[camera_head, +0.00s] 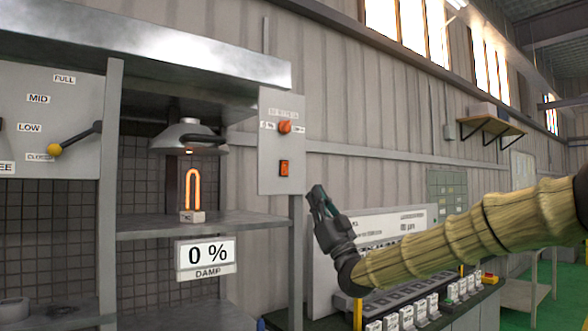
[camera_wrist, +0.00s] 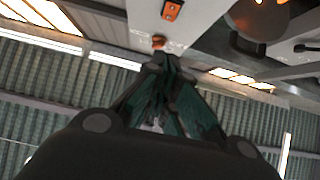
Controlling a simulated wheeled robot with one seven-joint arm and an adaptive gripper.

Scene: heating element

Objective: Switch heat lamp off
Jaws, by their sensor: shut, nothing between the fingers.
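The heat lamp (camera_head: 188,137) is a grey hood hanging in the open bay, with a small reddish glow under it. Below it a glowing orange U-shaped element (camera_head: 193,188) stands on a small block on the shelf. On the grey control panel (camera_head: 268,160) right of the bay are an orange knob (camera_head: 285,127) and, lower, an orange-red rocker switch (camera_head: 284,168). In the wrist view the knob (camera_wrist: 158,41) shows just beyond my fingertips, and the switch (camera_wrist: 172,10) is at the top. My gripper (camera_head: 318,190) is shut and empty, pointing up, right of and below the panel, apart from it.
A lever with a yellow ball (camera_head: 54,150) is on the left panel, by the lowest label. A bench with several switches (camera_head: 420,311) lies below my arm. The space before the panel looks clear.

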